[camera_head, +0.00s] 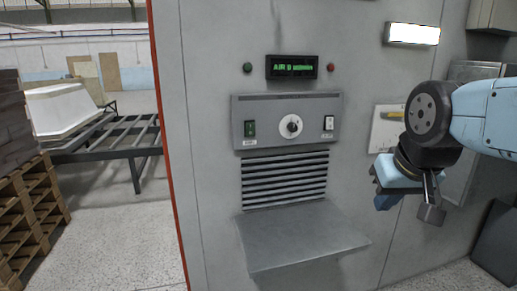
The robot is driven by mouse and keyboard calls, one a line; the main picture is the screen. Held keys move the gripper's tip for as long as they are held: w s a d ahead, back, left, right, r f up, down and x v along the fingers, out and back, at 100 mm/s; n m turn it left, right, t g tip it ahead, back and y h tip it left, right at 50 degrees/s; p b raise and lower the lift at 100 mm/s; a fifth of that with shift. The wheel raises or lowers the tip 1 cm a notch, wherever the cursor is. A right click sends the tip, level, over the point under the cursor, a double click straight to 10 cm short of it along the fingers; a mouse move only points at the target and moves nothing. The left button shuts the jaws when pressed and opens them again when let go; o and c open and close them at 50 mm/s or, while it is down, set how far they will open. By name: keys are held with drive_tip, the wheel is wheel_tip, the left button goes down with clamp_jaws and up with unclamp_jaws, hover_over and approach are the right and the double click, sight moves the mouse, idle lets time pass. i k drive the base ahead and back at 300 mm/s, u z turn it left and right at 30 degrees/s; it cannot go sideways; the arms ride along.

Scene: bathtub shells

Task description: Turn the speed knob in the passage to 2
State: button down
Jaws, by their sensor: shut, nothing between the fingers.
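The speed knob (291,126) is a dark round knob on a white dial, in the middle of a grey control panel (260,107) on the wall. I cannot read the numbers on the dial or tell which one the knob points to. My gripper (431,212) is at the right, below and right of the panel and well apart from the knob. It points downward and is shut and empty.
A grey shelf (300,238) juts out below a louvred vent (285,180). A green-lettered display (292,67) sits above the panel between two small lamps. A clipboard-like sheet (388,128) hangs behind my arm. Wooden pallets (30,215) and a white tub shell (60,108) stand left.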

sight(292, 127)
drive_tip(key=z, duration=1.3)
drive_tip(key=k, duration=1.3)
drive_tip(key=u, duration=0.7)
drive_tip(key=i, duration=1)
drive_tip(key=z, duration=0.05)
